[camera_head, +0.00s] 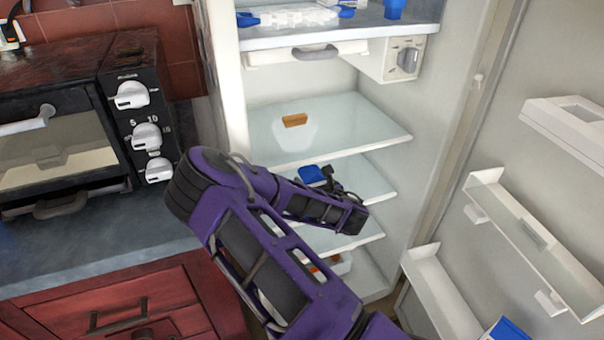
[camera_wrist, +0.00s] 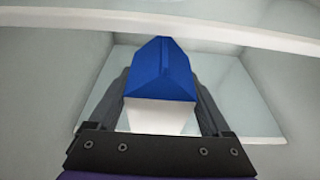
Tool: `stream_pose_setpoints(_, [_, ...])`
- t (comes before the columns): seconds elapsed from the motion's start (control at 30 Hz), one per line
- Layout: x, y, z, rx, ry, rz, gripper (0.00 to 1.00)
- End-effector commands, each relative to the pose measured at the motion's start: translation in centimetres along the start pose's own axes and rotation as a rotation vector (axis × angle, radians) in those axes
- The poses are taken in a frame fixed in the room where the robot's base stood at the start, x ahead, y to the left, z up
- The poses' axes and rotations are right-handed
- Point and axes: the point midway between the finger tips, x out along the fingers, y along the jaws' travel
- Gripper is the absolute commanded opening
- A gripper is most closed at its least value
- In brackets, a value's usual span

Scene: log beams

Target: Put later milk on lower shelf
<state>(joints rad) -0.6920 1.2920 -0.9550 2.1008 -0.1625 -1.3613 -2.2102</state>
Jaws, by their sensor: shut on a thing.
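The milk is a carton with a blue gabled top and white body; it shows between my fingers in the wrist view (camera_wrist: 160,85). In the head view its blue top (camera_head: 312,174) shows inside the fridge, over a glass shelf below the one with a brown block. My gripper (camera_wrist: 158,98) is shut on the carton, one dark finger on each side. In the head view my wrist hides much of the gripper and the carton's lower part. I cannot tell whether the carton touches the shelf.
A brown block (camera_head: 294,120) lies on the upper glass shelf (camera_head: 350,125). More shelf (camera_head: 370,190) lies clear right of my gripper. The open fridge door has racks (camera_head: 510,225) at right, with a blue-topped item (camera_head: 508,330) at the bottom. An oven (camera_head: 60,150) stands at left.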

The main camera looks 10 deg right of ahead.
Motion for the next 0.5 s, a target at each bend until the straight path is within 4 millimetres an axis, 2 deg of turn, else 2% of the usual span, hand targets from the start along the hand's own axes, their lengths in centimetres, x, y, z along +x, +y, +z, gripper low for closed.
stream_pose_setpoints(0.03, [1.5,0.0,0.6,-0.001,-0.006,0.002,0.00])
stream_pose_setpoints(0.2, [5.1,0.0,1.7,-0.001,-0.005,0.002,0.00])
stream_pose_setpoints(0.3, [6.4,-0.1,2.1,0.000,-0.003,0.001,0.00])
stream_pose_setpoints(0.5, [7.6,0.0,2.5,0.001,-0.003,0.000,0.00])
